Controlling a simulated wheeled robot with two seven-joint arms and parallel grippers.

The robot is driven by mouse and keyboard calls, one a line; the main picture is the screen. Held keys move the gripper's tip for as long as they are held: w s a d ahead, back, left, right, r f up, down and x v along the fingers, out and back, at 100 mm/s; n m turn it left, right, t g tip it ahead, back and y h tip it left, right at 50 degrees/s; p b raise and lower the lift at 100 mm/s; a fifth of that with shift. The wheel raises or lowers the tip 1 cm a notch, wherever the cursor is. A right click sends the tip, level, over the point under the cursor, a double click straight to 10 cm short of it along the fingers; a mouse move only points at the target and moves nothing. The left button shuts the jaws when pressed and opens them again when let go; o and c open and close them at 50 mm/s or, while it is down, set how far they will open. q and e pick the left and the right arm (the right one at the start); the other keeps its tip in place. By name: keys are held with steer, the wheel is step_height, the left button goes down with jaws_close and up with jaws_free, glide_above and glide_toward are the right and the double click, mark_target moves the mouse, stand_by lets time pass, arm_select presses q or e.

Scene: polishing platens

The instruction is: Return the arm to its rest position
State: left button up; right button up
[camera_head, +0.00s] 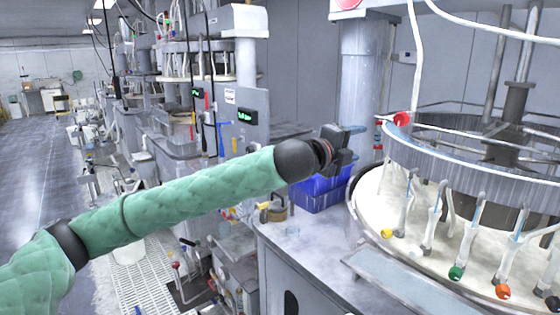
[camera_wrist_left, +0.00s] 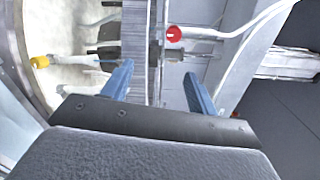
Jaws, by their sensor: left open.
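My left arm in its green sleeve reaches from the lower left across the head view. My left gripper (camera_head: 366,143) is at its end, above the blue bin and beside the left edge of the round polishing machine (camera_head: 440,165). In the left wrist view the two blue fingers of the left gripper (camera_wrist_left: 158,88) stand apart with nothing held between them. Behind them are the machine's rim and a red round fitting (camera_wrist_left: 174,34). My right gripper is in neither view.
A blue bin (camera_head: 318,194) stands on the grey counter (camera_head: 300,245) below the gripper. A small brass-coloured object (camera_head: 276,208) sits beside it. A thick grey column (camera_head: 357,85) rises behind the gripper. Open floor (camera_head: 35,170) lies at the far left.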

arm_select(q)
steer(key=s+a+f+n+y, duration=0.35)
steer(key=a+f+n, duration=0.25)
steer(key=f, duration=0.6)
steer(key=s+a+f+n+y, duration=0.2)
steer(key=s+a+f+n, duration=0.35)
steer(key=f, duration=0.65)
steer(key=s+a+f+n+y, duration=0.2)
steer(key=s+a+f+n, duration=0.35)
steer(key=f, duration=0.75)
steer(key=s+a+f+n+g+y, duration=0.35)
steer(key=s+a+f+n, duration=0.25)
steer(key=s+a+f, duration=0.65)
steer(key=s+a+f+n+g+y, duration=0.4)
steer(key=s+a+f, duration=0.5)
steer(key=s, duration=0.6)
step_height(320, 180, down, 20)
steer(key=w+d+n+h, duration=0.1)
steer(key=w+h, duration=0.1)
steer(key=s+f+g, duration=0.1)
steer(key=s+f, duration=0.3)
steer(key=f, duration=0.9)
steer(key=s+f+g, duration=0.1)
steer(key=s+f, duration=0.3)
steer(key=f, duration=0.9)
steer(key=shift+d, duration=0.45)
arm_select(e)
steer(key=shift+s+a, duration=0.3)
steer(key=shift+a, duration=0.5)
